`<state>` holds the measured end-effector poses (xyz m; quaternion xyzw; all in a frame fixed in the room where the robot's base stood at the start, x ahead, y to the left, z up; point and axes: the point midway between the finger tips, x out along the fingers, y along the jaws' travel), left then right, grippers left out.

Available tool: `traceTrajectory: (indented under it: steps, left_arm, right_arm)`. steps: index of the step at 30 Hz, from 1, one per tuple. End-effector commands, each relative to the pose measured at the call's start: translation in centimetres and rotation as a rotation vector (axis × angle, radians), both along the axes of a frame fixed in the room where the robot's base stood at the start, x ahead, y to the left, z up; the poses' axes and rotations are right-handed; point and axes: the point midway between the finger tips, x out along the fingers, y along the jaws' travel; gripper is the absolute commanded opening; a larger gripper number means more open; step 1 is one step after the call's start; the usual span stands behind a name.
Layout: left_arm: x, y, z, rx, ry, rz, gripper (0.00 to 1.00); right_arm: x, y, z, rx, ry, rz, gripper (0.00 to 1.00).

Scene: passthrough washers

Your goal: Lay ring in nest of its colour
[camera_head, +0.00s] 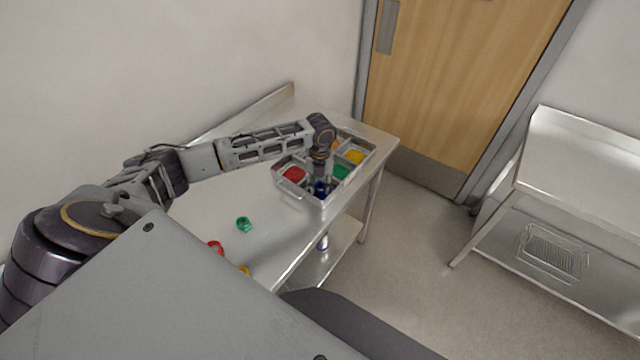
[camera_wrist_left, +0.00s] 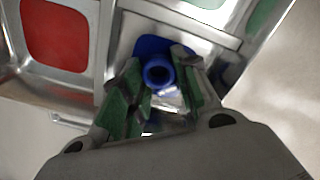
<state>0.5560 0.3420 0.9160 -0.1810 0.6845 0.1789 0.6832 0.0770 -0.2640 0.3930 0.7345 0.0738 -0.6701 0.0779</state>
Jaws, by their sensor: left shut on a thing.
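My left gripper (camera_head: 320,182) is over the near corner of a metal tray (camera_head: 318,204). In the left wrist view its green-padded fingers (camera_wrist_left: 157,88) are shut on a blue ring (camera_wrist_left: 158,72). A blue nest (camera_wrist_left: 148,45) shows right behind the ring, partly hidden by it and the fingers. I cannot tell whether the ring touches the nest. A red nest (camera_head: 293,174) is left of the gripper, a green nest (camera_head: 341,171) right of it, and a yellow nest (camera_head: 355,157) farther back. My right gripper is not in view.
A green ring (camera_head: 243,224), a red ring (camera_head: 216,247) and a yellow ring (camera_head: 244,270) lie on the metal table (camera_head: 205,205), whose middle is clear. Metal walls divide the tray. A second table (camera_head: 580,155) with a wire basket (camera_head: 553,253) below stands at right.

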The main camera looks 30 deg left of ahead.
Motion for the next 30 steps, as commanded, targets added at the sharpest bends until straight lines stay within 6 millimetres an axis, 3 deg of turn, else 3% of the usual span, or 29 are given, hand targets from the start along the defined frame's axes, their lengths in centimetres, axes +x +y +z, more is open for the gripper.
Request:
traceTrajectory:
  steps: [6,7,12,23,30]
  left_arm:
    - [0.0,0.0,-0.2,0.0,0.001,0.0,0.19]
    - [0.0,0.0,-0.2,0.0,0.0,0.0,0.32]
    - [0.0,0.0,-0.2,0.0,0.0,0.0,0.52]
    - [0.0,0.0,-0.1,0.0,0.0,0.0,0.52]
    - [0.1,0.0,1.2,-0.001,-0.003,0.0,0.52]
  right_arm:
    - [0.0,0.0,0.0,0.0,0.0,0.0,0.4]
    - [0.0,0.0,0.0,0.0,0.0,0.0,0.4]
    - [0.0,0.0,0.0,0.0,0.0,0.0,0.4]
    - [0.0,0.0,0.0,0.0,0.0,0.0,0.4]
    - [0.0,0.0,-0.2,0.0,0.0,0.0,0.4]
